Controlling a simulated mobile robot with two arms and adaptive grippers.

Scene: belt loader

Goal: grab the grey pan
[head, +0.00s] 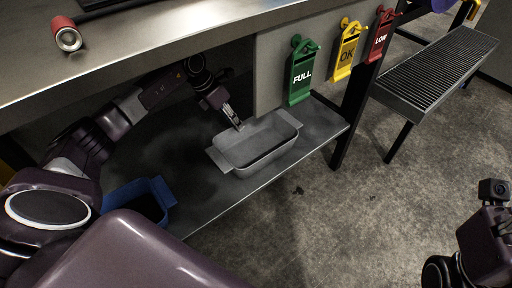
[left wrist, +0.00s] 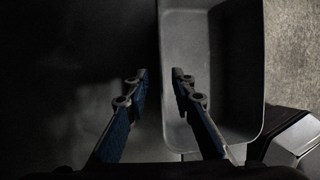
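The grey pan (head: 258,148) is a rectangular tray with a flat handle at each end. It sits upright on the metal lower shelf, under the counter. My left gripper (head: 237,125) reaches in from the left and is at the pan's far long side. In the left wrist view the pan (left wrist: 235,70) fills the right half. The left gripper's two fingers (left wrist: 159,74) are apart there, with the pan's side wall in line with the gap between them. I cannot tell whether they touch the wall. Part of my right arm shows at the lower right; its fingers are out of view.
A blue bin (head: 144,199) stands on the lower shelf (head: 318,128), left of the pan. The counter (head: 160,40) overhangs the shelf. Green (head: 301,75), yellow (head: 347,45) and red (head: 381,35) tags hang beside it. A roller conveyor (head: 440,70) stands at the right; open floor lies before it.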

